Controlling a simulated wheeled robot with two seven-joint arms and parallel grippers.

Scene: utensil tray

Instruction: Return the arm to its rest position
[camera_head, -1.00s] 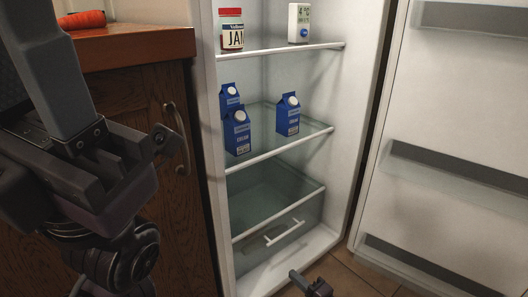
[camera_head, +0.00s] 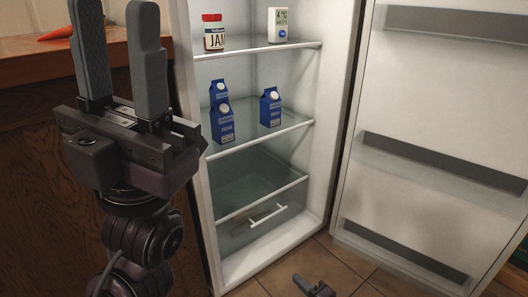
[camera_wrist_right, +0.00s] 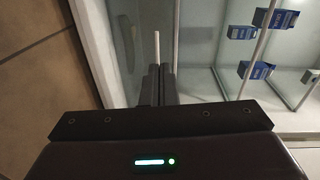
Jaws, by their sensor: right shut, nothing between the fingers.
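My left gripper (camera_head: 120,20) stands large at the left of the head view. Its two grey fingers point up and are well apart, with nothing between them. My right gripper (camera_head: 297,278) is small at the bottom of the head view, low over the floor in front of the fridge. In the right wrist view its fingers (camera_wrist_right: 161,70) are together and empty. The pale drawer handle (camera_wrist_right: 157,48) shows beyond the fingertips there. Whether the fingers touch it is hard to tell, but in the head view they look apart from it.
The fridge door (camera_head: 430,130) is open at the right. The drawer (camera_head: 250,225) looks closed. A carrot (camera_head: 57,34) lies on the wooden counter (camera_head: 35,68).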

